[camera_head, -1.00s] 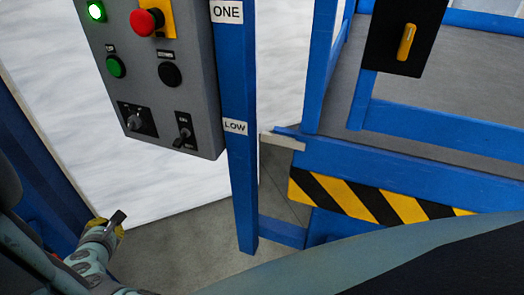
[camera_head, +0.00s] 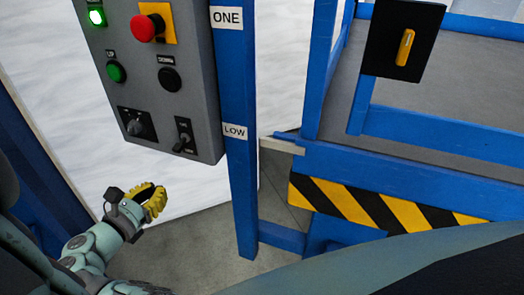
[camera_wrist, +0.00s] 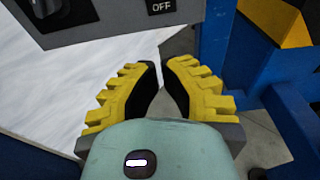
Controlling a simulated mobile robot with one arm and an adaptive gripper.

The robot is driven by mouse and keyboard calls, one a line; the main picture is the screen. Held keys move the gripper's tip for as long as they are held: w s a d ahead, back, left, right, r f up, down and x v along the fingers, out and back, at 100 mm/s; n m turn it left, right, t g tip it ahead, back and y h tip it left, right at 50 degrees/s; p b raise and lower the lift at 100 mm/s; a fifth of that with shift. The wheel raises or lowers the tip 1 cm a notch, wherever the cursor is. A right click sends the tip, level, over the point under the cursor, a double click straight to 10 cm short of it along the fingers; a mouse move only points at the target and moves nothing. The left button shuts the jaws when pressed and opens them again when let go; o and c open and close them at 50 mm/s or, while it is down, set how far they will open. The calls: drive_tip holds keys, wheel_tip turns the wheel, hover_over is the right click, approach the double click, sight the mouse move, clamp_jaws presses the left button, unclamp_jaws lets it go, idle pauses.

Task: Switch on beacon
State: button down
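The grey control panel (camera_head: 148,95) hangs on the left of the blue post. Low on it sit a black rotary knob (camera_head: 135,124) and a small toggle switch (camera_head: 183,138). Their labels are too small to read in the head view, so I cannot tell which is the beacon's. The wrist view shows part of the knob (camera_wrist: 45,6) and an OFF label (camera_wrist: 161,6) at the panel's lower edge. My gripper (camera_head: 158,196) is below the panel, touching nothing. In the wrist view my gripper (camera_wrist: 162,66) is empty, its yellow fingers slightly apart at the tips.
The panel also carries a lit green lamp (camera_head: 96,16), red mushroom button (camera_head: 147,26), green button (camera_head: 115,72) and black button (camera_head: 170,78). The blue post (camera_head: 238,170) stands right of it. Blue rails and a striped bar (camera_head: 370,208) lie farther right.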

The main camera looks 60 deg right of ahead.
sight(180, 145)
drive_tip(key=shift+d, duration=0.1)
drive_tip(key=x, duration=1)
drive_tip(key=shift+s+a+r+p, duration=0.1)
drive_tip(key=shift+a+r+p, duration=0.1)
drive_tip(key=shift+r+p, duration=0.55)
drive_tip(key=shift+s+a+r+p, duration=0.1)
drive_tip(key=shift+a+r+p, duration=0.2)
drive_tip(key=shift+r, duration=0.9)
